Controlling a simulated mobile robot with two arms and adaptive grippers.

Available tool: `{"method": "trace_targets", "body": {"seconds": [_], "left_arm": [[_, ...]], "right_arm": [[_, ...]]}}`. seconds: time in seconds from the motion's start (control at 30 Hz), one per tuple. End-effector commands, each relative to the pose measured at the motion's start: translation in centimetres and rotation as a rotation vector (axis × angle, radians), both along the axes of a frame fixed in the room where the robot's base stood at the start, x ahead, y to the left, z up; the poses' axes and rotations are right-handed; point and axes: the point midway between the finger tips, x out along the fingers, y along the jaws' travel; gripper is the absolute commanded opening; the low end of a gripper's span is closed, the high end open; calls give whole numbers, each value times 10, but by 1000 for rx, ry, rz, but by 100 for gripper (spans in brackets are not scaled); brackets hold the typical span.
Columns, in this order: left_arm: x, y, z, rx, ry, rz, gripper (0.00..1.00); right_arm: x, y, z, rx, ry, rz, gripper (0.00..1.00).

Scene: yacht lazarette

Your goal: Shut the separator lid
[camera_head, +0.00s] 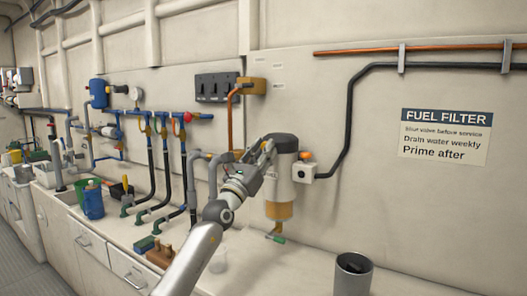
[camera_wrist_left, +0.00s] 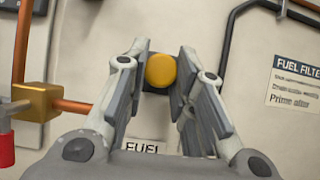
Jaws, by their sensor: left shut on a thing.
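The fuel separator (camera_head: 280,185) is an upright, pale cylinder on the wall with an amber lower bowl (camera_head: 279,210). Its dark rounded lid (camera_head: 286,141) is at the top; I cannot tell whether it sits fully shut. My left gripper (camera_head: 268,160) reaches in front of the separator's upper left side, just below the lid, and hides part of it. In the left wrist view my left gripper (camera_wrist_left: 160,80) has its fingers closed around a dark piece with a round yellow knob (camera_wrist_left: 160,70). What this joins to is hidden. My right gripper is not in view.
A white box with an orange knob (camera_head: 304,168) is just right of the separator. A brass block (camera_wrist_left: 37,102) with copper pipe is left of the fingers. Hoses and valves (camera_head: 165,170) stand further left. A dark cup (camera_head: 352,275) stands on the counter (camera_head: 280,270).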

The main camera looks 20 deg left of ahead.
Motion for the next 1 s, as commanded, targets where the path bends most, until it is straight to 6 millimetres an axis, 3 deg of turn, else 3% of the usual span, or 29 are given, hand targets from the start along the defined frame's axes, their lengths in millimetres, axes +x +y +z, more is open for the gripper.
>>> {"method": "trace_targets", "body": {"seconds": [0.03, 0.1, 0.13, 0.3, 0.73, 1.0], "left_arm": [[4, -3, -12, 5, 23, -5, 0], [4, -3, -12, 5, 24, -5, 0], [4, -3, -12, 5, 24, -5, 25], [3, -3, -9, 4, 19, -4, 45], [-4, -2, -9, 0, 11, -5, 45], [-38, 3, -31, 0, 12, -5, 45]], "right_arm": [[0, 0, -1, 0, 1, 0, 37], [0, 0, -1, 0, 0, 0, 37], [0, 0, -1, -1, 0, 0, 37], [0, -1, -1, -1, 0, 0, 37], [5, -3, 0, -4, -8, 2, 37], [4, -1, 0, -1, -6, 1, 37]]}}
